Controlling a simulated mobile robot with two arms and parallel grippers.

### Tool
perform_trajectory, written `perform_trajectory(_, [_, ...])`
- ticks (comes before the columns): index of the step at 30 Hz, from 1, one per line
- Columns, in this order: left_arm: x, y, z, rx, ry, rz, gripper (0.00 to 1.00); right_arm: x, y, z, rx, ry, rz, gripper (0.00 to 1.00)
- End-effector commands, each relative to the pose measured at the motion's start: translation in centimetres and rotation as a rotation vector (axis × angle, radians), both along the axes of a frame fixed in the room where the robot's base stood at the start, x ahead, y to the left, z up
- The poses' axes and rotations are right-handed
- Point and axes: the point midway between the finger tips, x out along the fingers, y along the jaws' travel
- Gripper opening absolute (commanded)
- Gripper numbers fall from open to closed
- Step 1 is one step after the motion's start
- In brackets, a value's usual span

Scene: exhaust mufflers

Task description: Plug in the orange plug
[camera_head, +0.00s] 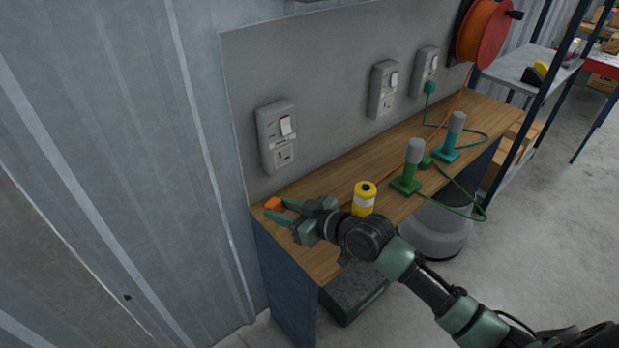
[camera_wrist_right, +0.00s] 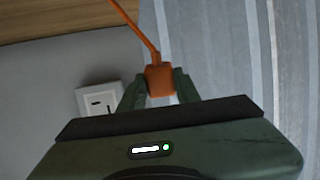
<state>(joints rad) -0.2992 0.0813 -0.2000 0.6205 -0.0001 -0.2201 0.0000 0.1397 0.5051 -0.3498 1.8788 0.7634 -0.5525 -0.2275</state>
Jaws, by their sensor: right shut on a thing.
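The orange plug (camera_head: 272,204) is in my right gripper (camera_head: 277,210), over the left end of the wooden bench. In the right wrist view the orange plug (camera_wrist_right: 160,80) sits between the two green fingers of my right gripper (camera_wrist_right: 160,88), with its orange cord (camera_wrist_right: 138,32) running up and away. The nearest wall socket (camera_head: 276,136), with a switch above its holes, is on the grey panel above the plug. Part of a socket (camera_wrist_right: 99,98) also shows left of the fingers in the right wrist view. The plug and socket are apart. My left gripper is not in view.
On the bench (camera_head: 325,177) stand a yellow canister (camera_head: 364,198), a green-based tool (camera_head: 410,168) and a teal-based tool (camera_head: 452,138). Two more sockets are farther right, the far one holding a teal plug (camera_head: 429,88). An orange cable reel (camera_head: 484,32) hangs beyond them.

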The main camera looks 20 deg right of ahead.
Motion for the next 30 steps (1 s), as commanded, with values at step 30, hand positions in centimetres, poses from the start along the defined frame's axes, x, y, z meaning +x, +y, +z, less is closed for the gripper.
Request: perform_trajectory(30, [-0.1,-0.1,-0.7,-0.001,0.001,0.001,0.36,6.4,-8.2,3.4,0.137,-0.276,-0.235,0.00])
